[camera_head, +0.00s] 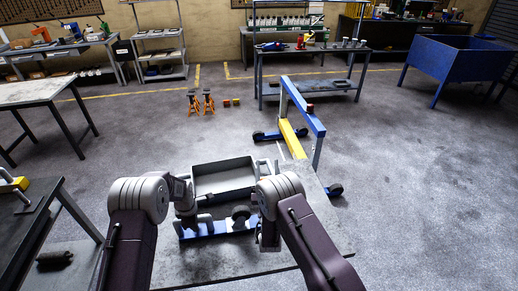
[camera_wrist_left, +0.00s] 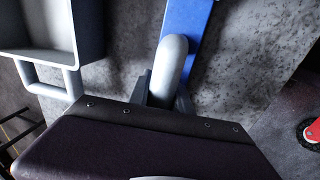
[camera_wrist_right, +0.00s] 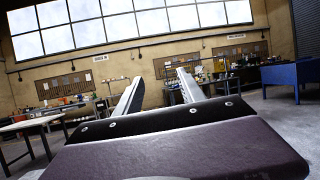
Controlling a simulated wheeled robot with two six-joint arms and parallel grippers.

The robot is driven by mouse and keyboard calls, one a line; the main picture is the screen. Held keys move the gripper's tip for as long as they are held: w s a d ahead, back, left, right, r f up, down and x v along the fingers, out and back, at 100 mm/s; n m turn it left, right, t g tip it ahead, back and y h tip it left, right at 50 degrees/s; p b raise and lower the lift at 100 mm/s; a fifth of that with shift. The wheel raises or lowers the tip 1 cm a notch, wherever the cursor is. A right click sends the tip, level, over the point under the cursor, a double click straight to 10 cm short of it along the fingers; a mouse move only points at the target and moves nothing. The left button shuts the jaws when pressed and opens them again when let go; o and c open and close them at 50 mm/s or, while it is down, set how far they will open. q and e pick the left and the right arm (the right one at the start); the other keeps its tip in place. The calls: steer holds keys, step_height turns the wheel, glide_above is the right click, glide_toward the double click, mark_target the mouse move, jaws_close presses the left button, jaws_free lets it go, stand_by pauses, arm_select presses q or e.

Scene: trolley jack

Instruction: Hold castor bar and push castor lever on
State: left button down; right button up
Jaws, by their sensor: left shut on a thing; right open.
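A grey rounded bar (camera_wrist_left: 172,62), which I take to be the castor bar, stands over a blue beam (camera_wrist_left: 187,25) in the left wrist view. My left gripper (camera_wrist_left: 165,92) is shut on it. In the head view this gripper (camera_head: 188,221) points down at the left part of the blue beam (camera_head: 218,229). A dark castor wheel (camera_head: 240,212) is at that beam, right of the left gripper. My right gripper (camera_head: 265,164) is open and empty beside the grey tray, its fingers pointing forward; they show apart in the right wrist view (camera_wrist_right: 162,82). I cannot make out the castor lever.
A grey tray (camera_head: 225,180) lies between my arms. Orange axle stands (camera_head: 201,102), a workbench (camera_head: 310,55) and a blue bin (camera_head: 455,60) are farther off. The floor at the right is clear.

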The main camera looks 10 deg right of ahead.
steer(key=s+a+f+g, duration=0.1)
steer(key=s+f+g, duration=0.1)
steer(key=s+f, duration=0.3)
steer(key=s+a+f+g, duration=0.1)
steer(key=s+f+g, duration=0.15)
steer(key=f, duration=0.55)
steer(key=w+d+y, duration=0.1)
steer(key=w+d, duration=0.1)
steer(key=w, duration=1)
steer(key=shift+r+n, duration=0.2)
steer(key=shift+n, duration=0.2)
jaws_close()
